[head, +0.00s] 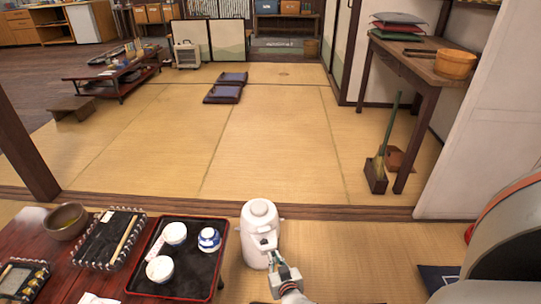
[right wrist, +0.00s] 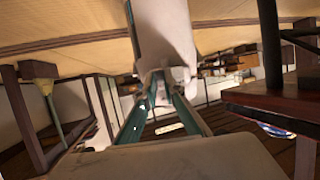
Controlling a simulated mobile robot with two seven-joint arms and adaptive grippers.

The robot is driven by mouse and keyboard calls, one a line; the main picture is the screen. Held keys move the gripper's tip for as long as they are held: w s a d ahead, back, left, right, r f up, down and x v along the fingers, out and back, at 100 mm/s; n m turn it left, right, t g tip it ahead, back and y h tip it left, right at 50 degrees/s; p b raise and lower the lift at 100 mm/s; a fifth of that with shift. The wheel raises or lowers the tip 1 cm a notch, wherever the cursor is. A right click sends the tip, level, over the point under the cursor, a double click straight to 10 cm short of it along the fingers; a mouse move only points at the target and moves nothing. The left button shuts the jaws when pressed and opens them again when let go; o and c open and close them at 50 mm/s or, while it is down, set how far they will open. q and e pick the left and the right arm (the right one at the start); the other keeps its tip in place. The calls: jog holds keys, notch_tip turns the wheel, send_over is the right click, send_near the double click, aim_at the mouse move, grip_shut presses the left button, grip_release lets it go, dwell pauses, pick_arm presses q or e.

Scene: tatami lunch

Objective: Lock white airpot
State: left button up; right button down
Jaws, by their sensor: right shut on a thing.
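The white airpot (head: 257,217) stands upright at the front centre in the head view, just right of the black tray. In the right wrist view its pale body (right wrist: 165,30) fills the upper middle. My right gripper (head: 270,248) reaches it from the front right. In the right wrist view its fingers (right wrist: 163,85) are shut on a small pale part at the near side of the airpot. The gripper hides part of the airpot's lower front, and I cannot tell the lock's position. My left gripper is not in view.
The black tray (head: 203,289) left of the airpot holds white cups (head: 160,268) and a blue-white pot (head: 208,240). A dark bowl (head: 65,221) stands on the red table (head: 45,253). Beyond the wooden threshold (head: 330,212) the tatami (head: 270,140) is mostly clear.

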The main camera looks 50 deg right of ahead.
jog(key=shift+s, duration=0.1)
jog(key=c, duration=2.1)
grip_release()
jog(key=shift+d, duration=0.1)
jog(key=shift+c, duration=0.2)
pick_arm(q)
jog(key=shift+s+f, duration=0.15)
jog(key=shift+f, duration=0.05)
pick_arm(e)
jog(key=shift+s+a+r, duration=0.15)
jog(key=shift+s+a, duration=0.25)
jog(key=shift+s, duration=0.05)
jog(key=v, duration=0.6)
jog(key=shift+s, duration=0.15)
